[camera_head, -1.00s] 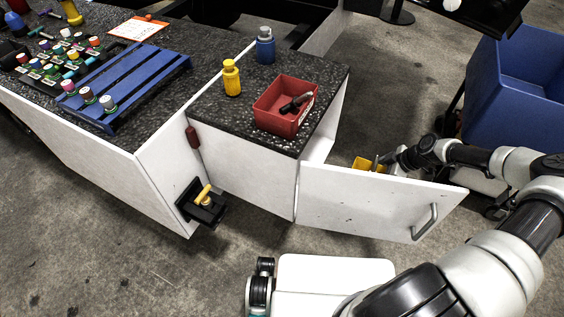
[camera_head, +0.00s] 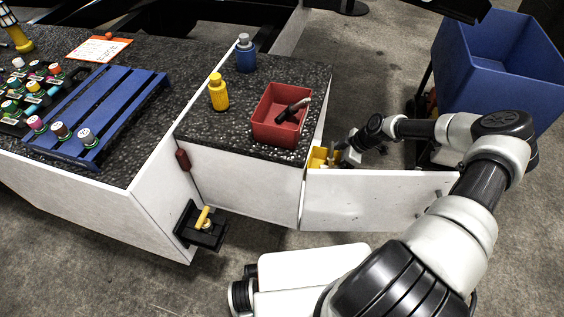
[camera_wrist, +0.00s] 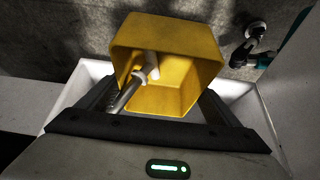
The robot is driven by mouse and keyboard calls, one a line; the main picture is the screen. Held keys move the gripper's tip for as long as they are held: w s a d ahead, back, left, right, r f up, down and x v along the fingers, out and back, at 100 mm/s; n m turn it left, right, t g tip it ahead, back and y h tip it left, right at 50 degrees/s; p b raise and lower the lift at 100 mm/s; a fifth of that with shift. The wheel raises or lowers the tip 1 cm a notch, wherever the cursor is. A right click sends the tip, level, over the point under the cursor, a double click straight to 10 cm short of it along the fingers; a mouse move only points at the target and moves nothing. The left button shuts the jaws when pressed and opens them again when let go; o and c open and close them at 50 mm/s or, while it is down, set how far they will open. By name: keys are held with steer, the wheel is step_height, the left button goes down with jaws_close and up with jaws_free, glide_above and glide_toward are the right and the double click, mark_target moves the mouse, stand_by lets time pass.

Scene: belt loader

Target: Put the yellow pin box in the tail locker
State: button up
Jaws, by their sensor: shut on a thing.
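The yellow pin box (camera_head: 318,157) is at the mouth of the tail locker (camera_head: 250,194), just behind the top edge of its open white door (camera_head: 375,198). My gripper (camera_head: 338,155) is shut on the box. In the wrist view the yellow pin box (camera_wrist: 178,42) fills the space between the dark fingers, open side showing, with a metal pin inside. White edges (camera_wrist: 250,108) show below and beside it; I cannot tell whether the box touches them. The locker's inside is hidden in the head view.
On the counter above stand a red bin (camera_head: 273,130) with a black tool, a yellow bottle (camera_head: 218,92) and a blue bottle (camera_head: 245,54). A blue tub (camera_head: 500,75) stands at right. A dark bracket with a yellow handle (camera_head: 203,225) juts from the left cabinet.

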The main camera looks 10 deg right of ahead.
steer(key=w+a, duration=0.2)
steer(key=a, duration=0.2)
steer(key=w+a+b, duration=0.1)
steer(key=w+a, duration=0.1)
steer(key=a, duration=0.3)
steer(key=w+a+b, duration=0.1)
steer(key=a, duration=0.4)
steer(key=shift+w+a, duration=0.1)
steer(key=shift+w, duration=0.3)
steer(key=shift+a+f+b, duration=0.15)
steer(key=shift+f+b, duration=0.15)
steer(key=shift+f, duration=0.1)
steer(key=shift+w+f, duration=0.1)
steer(key=shift+f, duration=0.25)
steer(key=shift+f, duration=0.1)
steer(key=o, duration=1)
steer(key=p+v, duration=0.2)
steer(key=v, duration=1)
steer(key=shift+p, duration=0.4)
